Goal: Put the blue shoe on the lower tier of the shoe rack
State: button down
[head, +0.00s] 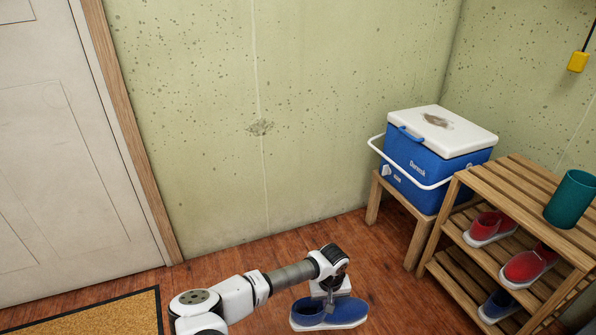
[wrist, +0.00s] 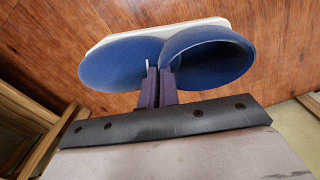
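A blue shoe (head: 328,313) with a pale sole is at the bottom middle of the head view, under my gripper (head: 329,297). In the wrist view the shoe (wrist: 120,62) spans the fingers of my gripper (wrist: 159,75), which are close together on its near side wall. The wooden shoe rack (head: 520,180) stands at the right. Its lower tier (head: 455,287) holds another blue shoe (head: 498,305). A pair of red shoes (head: 490,228) (head: 529,266) is on the tier above. The far right of the rack is cut off.
A teal cup (head: 571,199) stands on the rack's top. A blue cooler (head: 425,160) with a white lid sits on a wooden stool (head: 405,200) beside the rack. A doormat (head: 95,315) lies at the lower left. Bare floor (head: 400,285) lies between the held shoe and the rack.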

jog(key=shift+m, duration=0.7)
jog(key=a, duration=0.3)
jog(key=w+a+f, duration=0.1)
jog(key=a, duration=0.2)
jog(key=w+a, duration=0.1)
jog(key=a, duration=0.2)
jog(key=shift+w+a+f, duration=0.1)
jog(key=shift+a+f, duration=0.15)
jog(key=s+r+p, duration=0.2)
jog(key=r+p, duration=0.8)
jog(key=r, duration=0.1)
jog(key=s+r+p, duration=0.2)
jog(key=r+p, duration=0.8)
jog(key=r, duration=0.1)
jog(key=shift+s+d+r, duration=0.2)
jog(key=shift+s+r, duration=0.05)
jog(key=shift+f, duration=0.1)
jog(key=shift+d, duration=0.1)
